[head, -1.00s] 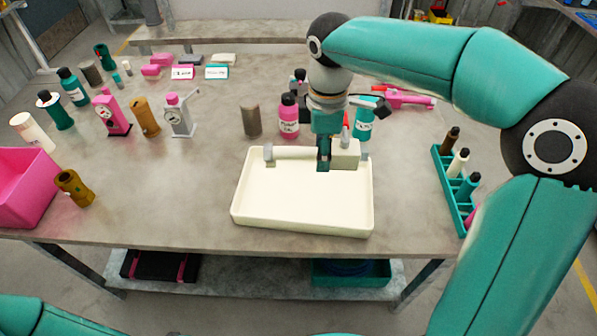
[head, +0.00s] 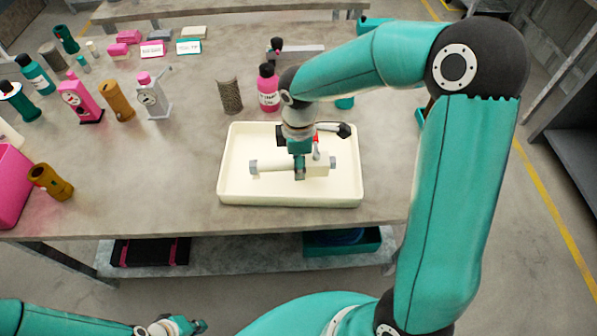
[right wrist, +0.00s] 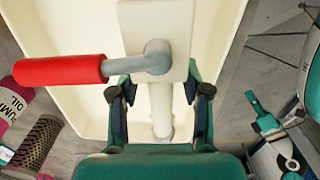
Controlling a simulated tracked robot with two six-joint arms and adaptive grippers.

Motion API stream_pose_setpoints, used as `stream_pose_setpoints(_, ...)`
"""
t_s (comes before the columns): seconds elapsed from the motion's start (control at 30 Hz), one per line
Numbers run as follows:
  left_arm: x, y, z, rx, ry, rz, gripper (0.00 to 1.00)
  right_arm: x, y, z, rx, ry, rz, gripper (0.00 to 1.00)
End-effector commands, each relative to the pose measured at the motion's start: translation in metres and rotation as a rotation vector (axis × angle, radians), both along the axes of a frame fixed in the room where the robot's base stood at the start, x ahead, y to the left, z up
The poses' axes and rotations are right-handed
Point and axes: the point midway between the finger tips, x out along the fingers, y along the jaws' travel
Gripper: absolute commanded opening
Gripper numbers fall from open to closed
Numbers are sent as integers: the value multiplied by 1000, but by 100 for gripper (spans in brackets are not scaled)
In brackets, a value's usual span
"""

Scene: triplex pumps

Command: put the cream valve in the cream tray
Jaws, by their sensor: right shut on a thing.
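The cream valve (head: 318,167) has a pale block, a round pipe with grey ends and a red lever, clearest in the right wrist view (right wrist: 160,25). My right gripper (head: 299,172) is shut on its pipe; in the right wrist view its fingers (right wrist: 160,97) flank the pipe. The cream tray (head: 240,192) lies on the table, and the valve is over its inside. I cannot tell whether the valve touches the tray floor. My left gripper (head: 190,326) is at the bottom left, away from the table; its finger opening is unclear.
A pink bottle (head: 268,88) and a mesh cylinder (head: 229,95) stand behind the tray. A pink bin (head: 12,185) and a brown valve body (head: 50,182) are at the left. The table between them and the tray is clear.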

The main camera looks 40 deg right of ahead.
Motion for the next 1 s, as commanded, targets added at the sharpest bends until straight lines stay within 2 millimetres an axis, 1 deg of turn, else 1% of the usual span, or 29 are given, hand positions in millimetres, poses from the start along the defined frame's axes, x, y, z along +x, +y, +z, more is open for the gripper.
stream_pose_setpoints(0.13, 0, 0, 0, 0, 0, 0, 0, 0, -1, -10, 1, 1, -1, 0)
stream_pose_setpoints(0.3, 0, 0, -1, 0, 0, 0, 0, -1, -1, -34, 1, 3, -1, 0)
stream_pose_setpoints(0.4, 0, 0, -1, 0, 0, 0, 0, -1, -1, -43, 1, 1, -1, 0)
stream_pose_setpoints(0.77, 0, 0, -3, 0, 0, 0, 0, 0, -1, -47, 0, -1, -1, 0)
stream_pose_setpoints(0.8, 0, 0, -3, 0, 0, 0, 0, -1, -1, -46, 1, -1, -1, 52)
stream_pose_setpoints(0.87, 0, 0, -2, 0, 0, 0, 0, -1, -1, -46, 1, -1, -1, 62)
stream_pose_setpoints(0.9, 0, 0, -2, 0, 0, 0, 0, 0, -1, -46, 1, -1, -1, 69)
stream_pose_setpoints(0.93, 0, 0, -2, 0, 0, 0, 0, 0, -1, -46, 1, -1, -1, 72)
stream_pose_setpoints(1.0, 0, 0, -2, 0, 0, 0, 0, 0, -1, -46, 1, -1, -1, 72)
